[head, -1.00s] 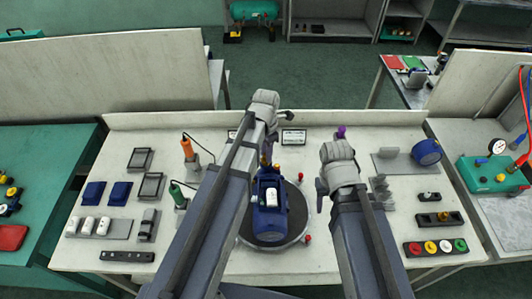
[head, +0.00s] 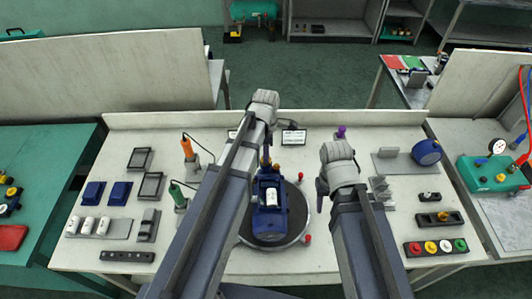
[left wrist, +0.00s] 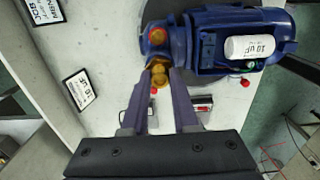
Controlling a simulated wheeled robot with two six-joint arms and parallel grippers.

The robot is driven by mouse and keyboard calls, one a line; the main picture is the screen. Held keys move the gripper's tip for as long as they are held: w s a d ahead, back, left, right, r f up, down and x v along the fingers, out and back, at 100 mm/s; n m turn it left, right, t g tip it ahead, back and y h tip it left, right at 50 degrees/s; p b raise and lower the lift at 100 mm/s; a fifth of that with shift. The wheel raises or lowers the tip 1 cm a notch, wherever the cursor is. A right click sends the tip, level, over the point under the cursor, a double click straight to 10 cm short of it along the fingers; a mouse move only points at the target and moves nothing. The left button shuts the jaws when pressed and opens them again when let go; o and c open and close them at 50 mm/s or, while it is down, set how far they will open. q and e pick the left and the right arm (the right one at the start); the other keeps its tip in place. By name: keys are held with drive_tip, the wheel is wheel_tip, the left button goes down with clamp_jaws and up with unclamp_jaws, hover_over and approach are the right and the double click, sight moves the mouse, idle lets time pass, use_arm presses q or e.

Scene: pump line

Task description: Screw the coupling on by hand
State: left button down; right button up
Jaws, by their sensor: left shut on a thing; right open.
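The blue pump (head: 270,195) sits on a round dark turntable (head: 295,235) at the middle of the bench. It fills the top of the left wrist view (left wrist: 205,45), with a white capacitor (left wrist: 250,48) on it. In the head view my left arm partly hides that end. My right gripper (head: 321,190) is open and empty, to the right of the pump.
Blue covers and black frames lie further left. At right are a blue round part (head: 427,152) and a tray of coloured caps (head: 436,247). Small label cards stand behind the pump.

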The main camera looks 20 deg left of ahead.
use_arm(q)
drive_tip(key=shift+m, duration=1.7)
drive_tip(key=shift+m, duration=1.8)
drive_tip(key=c, duration=0.8)
unclamp_jaws()
drive_tip(key=shift+o, duration=0.2)
drive_tip(key=shift+n, duration=1.8)
